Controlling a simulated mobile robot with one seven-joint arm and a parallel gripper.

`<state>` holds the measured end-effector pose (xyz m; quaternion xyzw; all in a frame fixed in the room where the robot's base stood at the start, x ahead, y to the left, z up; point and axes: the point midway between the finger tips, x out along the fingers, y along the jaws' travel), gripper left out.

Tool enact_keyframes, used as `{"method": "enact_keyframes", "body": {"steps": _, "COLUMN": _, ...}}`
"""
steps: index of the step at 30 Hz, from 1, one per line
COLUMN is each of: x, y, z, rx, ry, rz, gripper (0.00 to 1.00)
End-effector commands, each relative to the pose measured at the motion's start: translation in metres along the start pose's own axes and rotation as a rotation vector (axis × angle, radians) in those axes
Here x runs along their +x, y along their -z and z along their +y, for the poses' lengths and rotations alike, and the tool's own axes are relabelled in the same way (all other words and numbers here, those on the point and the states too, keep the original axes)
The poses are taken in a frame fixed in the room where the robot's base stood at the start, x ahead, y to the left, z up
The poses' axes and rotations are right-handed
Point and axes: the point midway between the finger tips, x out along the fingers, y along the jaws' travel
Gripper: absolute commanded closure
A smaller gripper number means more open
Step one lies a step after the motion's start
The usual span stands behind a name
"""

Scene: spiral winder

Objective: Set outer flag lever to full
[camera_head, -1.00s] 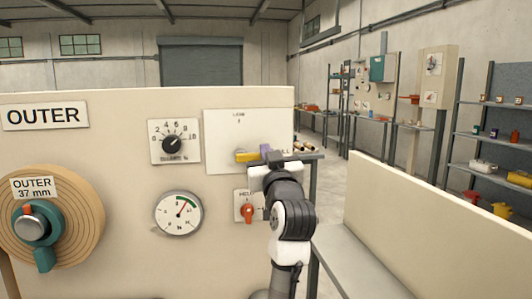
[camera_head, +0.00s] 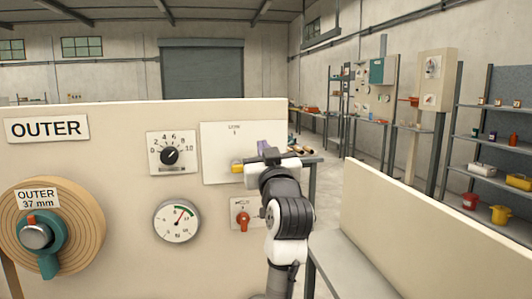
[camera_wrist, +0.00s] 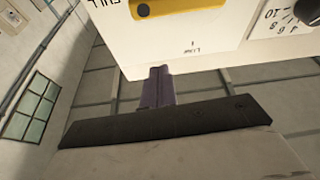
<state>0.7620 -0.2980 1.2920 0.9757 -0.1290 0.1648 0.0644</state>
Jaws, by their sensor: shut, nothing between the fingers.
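The outer flag lever is a yellow bar (camera_head: 237,168) on a white plate (camera_head: 222,135) marked LOW at the top. In the wrist view the lever (camera_wrist: 190,7) shows at the top edge, lying roughly level, with FULL beyond its left end; that picture is upside down. My gripper (camera_head: 264,147) has its purple fingers together, at the right part of the plate and just above the lever. In the wrist view the fingertips (camera_wrist: 159,72) are apart from the lever. My arm hides the lever's right part and the FULL mark in the head view.
Left and below on the cream panel are a black knob (camera_head: 169,156), a round gauge (camera_head: 177,221), a red switch (camera_head: 243,219) and the OUTER roll (camera_head: 85,229). A cream wall (camera_head: 430,235) stands at the right, with shelves (camera_head: 498,150) behind it.

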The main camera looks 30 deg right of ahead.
Motion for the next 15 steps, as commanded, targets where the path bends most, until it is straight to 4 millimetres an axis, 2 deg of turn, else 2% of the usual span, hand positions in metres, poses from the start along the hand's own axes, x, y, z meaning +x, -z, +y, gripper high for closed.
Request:
{"method": "enact_keyframes", "body": {"steps": 1, "x": -0.017, "y": -0.01, "z": 0.0, "rx": -0.001, "ry": -0.003, "rz": -0.001, "gripper": 1.0}}
{"method": "enact_keyframes", "body": {"steps": 6, "x": -0.052, "y": -0.008, "z": -0.002, "rx": -0.001, "ry": -0.001, "rz": -0.002, "gripper": 1.0}}
{"method": "enact_keyframes", "body": {"steps": 10, "x": -0.069, "y": -0.007, "z": -0.002, "rx": -0.001, "ry": -0.002, "rz": -0.003, "gripper": 1.0}}
{"method": "enact_keyframes", "body": {"steps": 15, "x": -0.079, "y": -0.006, "z": -0.002, "rx": 0.001, "ry": 0.0, "rz": -0.004, "gripper": 1.0}}
